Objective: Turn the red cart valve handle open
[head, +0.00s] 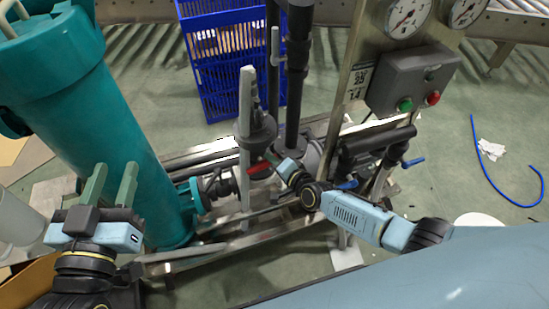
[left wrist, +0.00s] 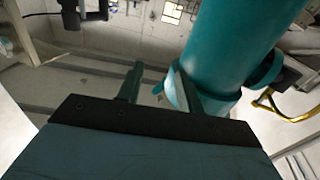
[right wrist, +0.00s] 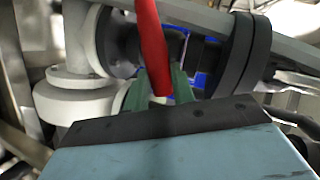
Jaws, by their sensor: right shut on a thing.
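The red valve handle (head: 259,170) shows in the head view beside the grey upright post, on the cart's pipework. In the right wrist view the red handle (right wrist: 151,45) runs from the top edge down between my fingers. My right gripper (head: 275,170) reaches in from the right and is shut on the handle; in the right wrist view its green fingers (right wrist: 161,85) lie on both sides of the handle's lower end. My left gripper (head: 110,183) is open and empty, in front of the teal cylinder (head: 100,120). Its two green fingers are apart in the left wrist view (left wrist: 160,88).
A blue crate (head: 235,50) stands behind the cart. A control box (head: 412,80) with green and red buttons and gauges is at upper right. A dark vertical pipe (head: 297,80) rises near the handle. A blue hose (head: 500,175) lies on the open floor at right.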

